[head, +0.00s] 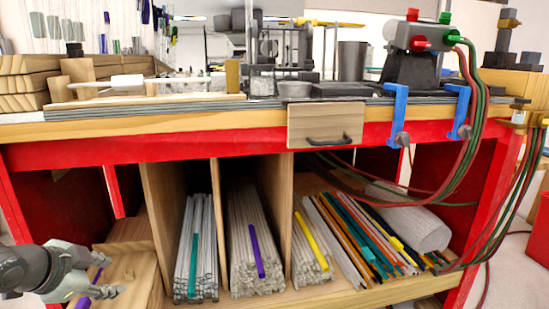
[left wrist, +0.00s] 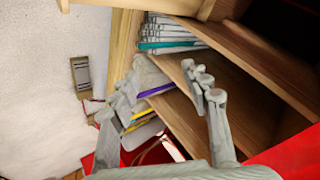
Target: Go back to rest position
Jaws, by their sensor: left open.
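My left gripper (head: 108,275) is at the lower left in the head view, in front of the leftmost part of the shelf. Its fingers stand apart in the left wrist view (left wrist: 163,82), with nothing gripped between them. Purple pieces (head: 98,273) show beside and below its fingers, partly hidden by the gripper; I cannot tell whether they are one rod. To its right, shelf compartments hold bundled glass rods with a teal rod (head: 193,265), a purple rod (head: 256,250) and a yellow rod (head: 312,233) on top. My right gripper is out of view.
The workbench (head: 180,127) with a red frame stands above the shelf. Upright wooden dividers (head: 232,190) separate the compartments. Blue clamps (head: 397,110) and hanging hoses (head: 478,110) are at the right. A small drawer (head: 326,120) juts from the bench edge.

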